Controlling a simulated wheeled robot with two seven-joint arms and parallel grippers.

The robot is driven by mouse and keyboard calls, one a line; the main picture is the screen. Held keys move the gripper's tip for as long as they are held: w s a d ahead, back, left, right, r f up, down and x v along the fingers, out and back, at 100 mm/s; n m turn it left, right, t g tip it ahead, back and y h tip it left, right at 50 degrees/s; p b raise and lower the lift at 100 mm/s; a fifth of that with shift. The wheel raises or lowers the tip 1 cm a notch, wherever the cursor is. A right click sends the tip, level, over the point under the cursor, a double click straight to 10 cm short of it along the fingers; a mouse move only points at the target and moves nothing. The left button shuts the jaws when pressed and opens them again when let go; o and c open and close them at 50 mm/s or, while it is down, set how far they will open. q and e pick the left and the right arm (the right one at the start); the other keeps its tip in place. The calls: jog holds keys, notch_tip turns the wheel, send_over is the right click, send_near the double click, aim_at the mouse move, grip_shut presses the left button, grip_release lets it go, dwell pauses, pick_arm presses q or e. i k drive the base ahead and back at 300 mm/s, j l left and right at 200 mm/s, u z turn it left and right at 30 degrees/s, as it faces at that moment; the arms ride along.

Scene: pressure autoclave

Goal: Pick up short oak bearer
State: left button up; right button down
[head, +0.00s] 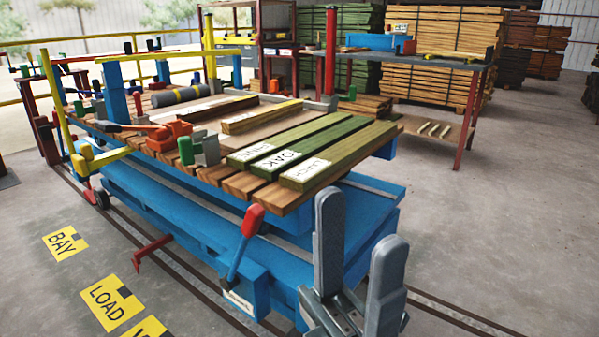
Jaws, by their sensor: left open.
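Three green boards lie side by side on the slatted deck of a blue trolley in the head view. The middle green board (325,142) has a white label reading OAK at its near end. The board (349,154) to its right is labelled LARCH; the label on the left board (300,135) looks like PINE. A short light-brown piece (262,117) and a darker one (205,109) lie farther back; their labels are unreadable. Which piece is the short oak bearer I cannot tell. My left gripper (358,224) is open and empty, in front of the trolley's near right corner. My right gripper is not in view.
The blue trolley (150,195) stands on floor rails, with a red-handled lever (245,238) on its near side. An orange tool (170,135) and clamps crowd the deck's left. A bench (400,62) and timber stacks (440,25) stand behind. The floor at right is clear.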

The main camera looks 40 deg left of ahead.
aim_at(192, 116)
jog(key=u, duration=1.55)
